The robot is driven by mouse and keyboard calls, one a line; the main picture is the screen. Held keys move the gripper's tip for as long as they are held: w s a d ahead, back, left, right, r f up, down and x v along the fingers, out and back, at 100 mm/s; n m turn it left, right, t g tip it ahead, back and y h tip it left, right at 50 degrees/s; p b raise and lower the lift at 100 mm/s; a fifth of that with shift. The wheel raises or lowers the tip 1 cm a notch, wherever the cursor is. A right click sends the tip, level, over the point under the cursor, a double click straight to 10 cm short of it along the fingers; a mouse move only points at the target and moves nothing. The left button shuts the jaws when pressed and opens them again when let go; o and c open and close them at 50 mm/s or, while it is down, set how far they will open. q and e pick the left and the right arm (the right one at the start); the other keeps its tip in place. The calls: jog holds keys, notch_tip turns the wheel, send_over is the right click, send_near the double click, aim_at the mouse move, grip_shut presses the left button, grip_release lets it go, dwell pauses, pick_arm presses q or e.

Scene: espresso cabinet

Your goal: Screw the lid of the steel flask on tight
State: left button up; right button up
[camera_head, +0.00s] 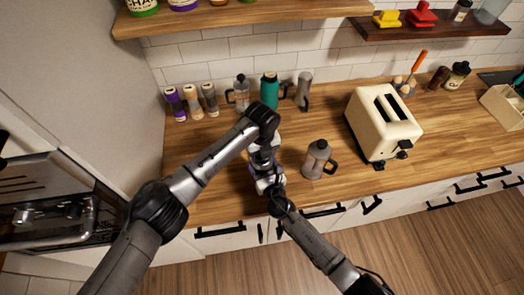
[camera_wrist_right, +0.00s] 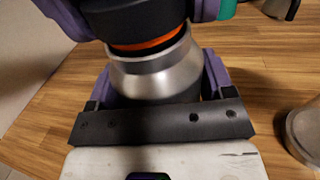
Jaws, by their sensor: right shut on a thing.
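The steel flask (camera_wrist_right: 155,75) stands in the middle of the right wrist view, with my right gripper's (camera_wrist_right: 155,85) purple fingers on both sides of its body; this gripper is shut on it. The black lid (camera_wrist_right: 135,20) sits over the flask's neck, and an orange ring shows between lid and steel. My left gripper's (camera_wrist_right: 135,10) purple fingers are on both sides of the lid; whether they press on it cannot be told. In the head view my left gripper (camera_head: 262,155) is above my right gripper (camera_head: 268,180), and they mostly hide the flask.
A teal bottle (camera_head: 269,92), a press pot (camera_head: 241,94), a steel pitcher (camera_head: 304,88) and several small jars (camera_head: 193,102) line the back wall. Bare counter lies on the left.

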pick_arm(q)
jog(key=shift+a+f, duration=0.1)
jog(key=shift+f, duration=0.55)
pick_arm(e)
jog(key=shift+a, duration=0.1)
jog(key=c, duration=0.4)
pick_arm(q)
jog(key=shift+o, duration=0.2)
jog(key=m, duration=0.5)
pick_arm(e)
jog(key=shift+w+r, duration=0.1)
jog(key=shift+c, duration=0.2)
pick_arm(q)
jog(key=m, duration=0.5)
jog(key=shift+r, duration=0.1)
jog(key=o, duration=0.9)
jog(key=shift+r, duration=0.15)
